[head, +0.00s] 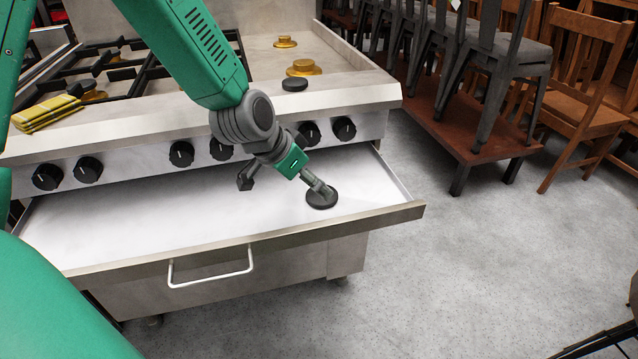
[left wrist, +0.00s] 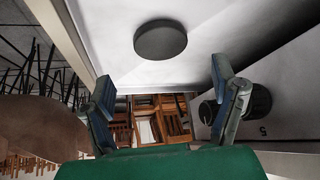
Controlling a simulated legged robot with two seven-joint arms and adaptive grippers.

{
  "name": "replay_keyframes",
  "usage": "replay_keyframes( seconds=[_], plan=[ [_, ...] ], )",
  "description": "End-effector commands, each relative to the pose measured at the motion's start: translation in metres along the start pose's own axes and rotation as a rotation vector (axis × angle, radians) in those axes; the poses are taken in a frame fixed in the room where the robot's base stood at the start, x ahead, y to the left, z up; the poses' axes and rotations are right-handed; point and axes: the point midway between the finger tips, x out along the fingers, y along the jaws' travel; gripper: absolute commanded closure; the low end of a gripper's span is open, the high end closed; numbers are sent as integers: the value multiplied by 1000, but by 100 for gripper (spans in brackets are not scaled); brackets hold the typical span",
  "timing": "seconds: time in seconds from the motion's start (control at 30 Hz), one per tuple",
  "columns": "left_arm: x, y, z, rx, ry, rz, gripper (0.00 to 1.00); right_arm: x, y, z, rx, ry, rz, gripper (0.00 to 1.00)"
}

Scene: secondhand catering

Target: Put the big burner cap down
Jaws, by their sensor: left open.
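The big burner cap (head: 322,202), a dark round disc, lies flat on the pale floor of the open drawer (head: 190,215), towards its right end. It also shows in the left wrist view (left wrist: 161,42), beyond the fingertips and clear of them. My left gripper (head: 285,187) is open and empty, low over the drawer. In the head view one finger overlaps the cap's upper edge; the left wrist view (left wrist: 163,86) shows a gap between the fingers and nothing held. My right gripper is not in view.
Above the drawer is a row of black knobs (head: 181,154). Chairs (head: 590,90) stand at the right. The drawer's left part is clear.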

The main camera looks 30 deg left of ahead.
Motion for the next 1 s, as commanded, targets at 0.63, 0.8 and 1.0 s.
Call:
replay_keyframes(
  seconds=[0.63,0.8,1.0],
  plan=[
    [-58,0,0,-1,-2,1,20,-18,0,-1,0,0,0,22],
    [-58,0,0,-1,-2,1,20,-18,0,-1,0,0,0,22],
    [-58,0,0,-1,-2,1,20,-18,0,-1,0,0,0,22]
  ],
)
